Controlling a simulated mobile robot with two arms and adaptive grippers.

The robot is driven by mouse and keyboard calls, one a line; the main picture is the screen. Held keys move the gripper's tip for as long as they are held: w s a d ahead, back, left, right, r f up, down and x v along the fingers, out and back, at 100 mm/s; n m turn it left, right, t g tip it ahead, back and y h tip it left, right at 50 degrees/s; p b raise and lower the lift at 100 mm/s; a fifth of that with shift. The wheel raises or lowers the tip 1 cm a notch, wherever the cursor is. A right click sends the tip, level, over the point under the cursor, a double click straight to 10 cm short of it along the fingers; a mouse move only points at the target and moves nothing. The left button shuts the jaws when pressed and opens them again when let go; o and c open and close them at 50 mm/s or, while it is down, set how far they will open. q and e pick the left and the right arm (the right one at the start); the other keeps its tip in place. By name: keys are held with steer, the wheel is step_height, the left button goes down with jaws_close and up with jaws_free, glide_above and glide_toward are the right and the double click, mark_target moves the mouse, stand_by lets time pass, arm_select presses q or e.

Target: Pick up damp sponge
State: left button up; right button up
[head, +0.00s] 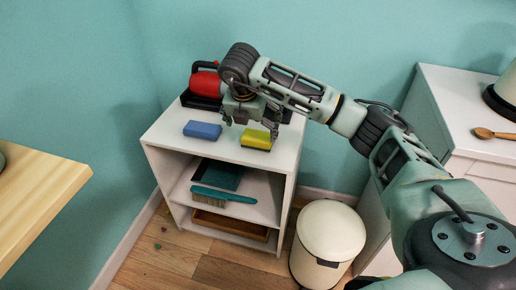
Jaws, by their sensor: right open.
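Two sponge-like blocks lie on the white shelf unit's top (225,148). One is a yellow block with a dark underside (256,139), and the other is a blue block (202,130) to its left. I cannot tell from the picture which one is damp. My right gripper (250,128) is open and empty, pointing down over the shelf top. Its right finger is close to the yellow block's upper right edge; I cannot tell if they touch. Its left finger hangs between the two blocks. My left gripper is not in view.
A red object (205,82) on a black tray (198,101) sits behind my gripper. A brush (222,195) and a dark teal dustpan (222,175) lie on the shelf below. A cream bin (331,232) stands right of the unit. A wooden table corner (40,190) is at left.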

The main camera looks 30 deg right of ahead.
mark_target(257, 135)
steer(key=shift+d+f+h, duration=0.15)
steer(key=shift+d+h, duration=0.15)
steer(key=shift+d, duration=0.1)
steer(key=b+x, duration=0.1)
steer(key=x, duration=0.5)
steer(key=shift+w+d+f, duration=0.1)
steer(key=shift+d+f, duration=0.1)
steer(key=shift+w+d+f, duration=0.1)
steer(key=shift+w+f, duration=0.05)
steer(key=shift+f, duration=0.05)
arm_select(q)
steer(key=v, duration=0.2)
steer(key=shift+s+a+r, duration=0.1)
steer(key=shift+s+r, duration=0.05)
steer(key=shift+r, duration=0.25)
arm_select(e)
steer(key=shift+c, duration=0.3)
steer(key=c, duration=1.1)
